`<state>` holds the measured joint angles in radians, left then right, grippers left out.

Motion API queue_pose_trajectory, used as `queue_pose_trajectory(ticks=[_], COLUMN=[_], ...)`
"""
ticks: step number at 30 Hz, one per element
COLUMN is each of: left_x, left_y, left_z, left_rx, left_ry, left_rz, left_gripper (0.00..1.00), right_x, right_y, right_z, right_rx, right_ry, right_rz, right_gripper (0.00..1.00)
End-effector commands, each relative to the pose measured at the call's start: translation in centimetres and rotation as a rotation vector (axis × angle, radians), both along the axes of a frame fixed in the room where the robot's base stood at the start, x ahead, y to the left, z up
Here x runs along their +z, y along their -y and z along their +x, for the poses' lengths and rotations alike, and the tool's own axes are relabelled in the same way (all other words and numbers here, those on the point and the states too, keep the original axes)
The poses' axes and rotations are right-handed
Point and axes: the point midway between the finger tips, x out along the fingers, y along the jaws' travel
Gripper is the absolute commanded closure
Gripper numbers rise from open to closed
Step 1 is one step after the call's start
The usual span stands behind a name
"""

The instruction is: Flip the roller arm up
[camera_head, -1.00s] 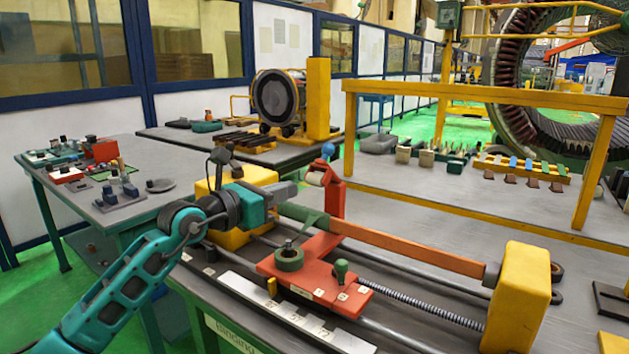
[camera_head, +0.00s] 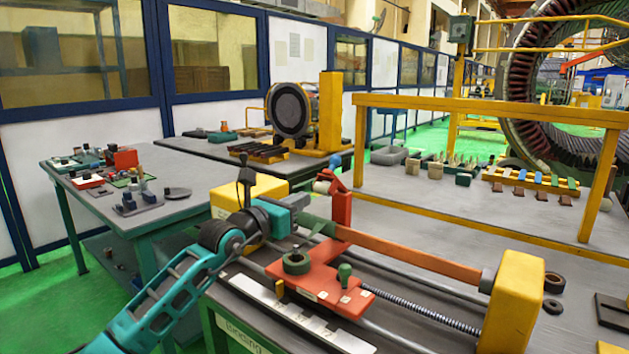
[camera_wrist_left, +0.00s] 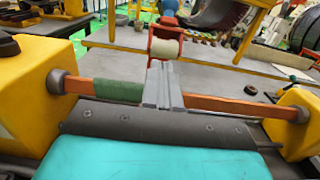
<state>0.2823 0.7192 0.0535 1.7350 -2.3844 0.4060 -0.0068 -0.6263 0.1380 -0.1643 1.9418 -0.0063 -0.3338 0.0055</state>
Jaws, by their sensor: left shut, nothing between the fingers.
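The red roller arm (camera_head: 341,207) stands roughly upright behind the orange-red bar on the winding machine. It carries a cream roller (camera_head: 322,187) and a blue ball knob (camera_head: 336,162). My left gripper (camera_head: 305,200) is at the left of the arm, near the roller. In the left wrist view my shut, empty fingers (camera_wrist_left: 162,84) point at the roller arm and cover its lower part. The roller (camera_wrist_left: 165,48) shows just beyond the fingertips and the knob (camera_wrist_left: 169,6) is above it. I cannot tell whether the fingertips touch it. My right gripper is not in view.
The orange-red bar (camera_head: 410,254), partly wrapped in green, runs below the fingers to a yellow block (camera_head: 515,304). An orange-red carriage (camera_head: 320,282) with knobs sits in front. A yellow frame (camera_head: 480,104) stands behind. A tool bench (camera_head: 180,208) is at the left.

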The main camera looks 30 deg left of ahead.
Motion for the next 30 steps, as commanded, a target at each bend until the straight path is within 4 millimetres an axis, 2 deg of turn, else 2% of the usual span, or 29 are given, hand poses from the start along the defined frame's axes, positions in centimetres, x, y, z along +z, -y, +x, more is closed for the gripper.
queue_pose_trajectory(ticks=[6,12,30], left_x=[0.7,2.4,3.5], left_y=[0.2,0.4,0.5], left_z=[3.3,4.8,5.7], left_rx=[0.001,0.0,0.0], left_ry=[0.003,0.001,0.001], left_rz=[0.001,0.0,-0.003], left_gripper=[1.0,1.0,1.0], right_x=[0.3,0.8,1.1], right_y=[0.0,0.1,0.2], right_z=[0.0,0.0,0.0], right_rx=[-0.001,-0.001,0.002], right_ry=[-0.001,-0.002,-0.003], right_rz=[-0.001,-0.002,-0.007], right_gripper=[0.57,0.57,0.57])
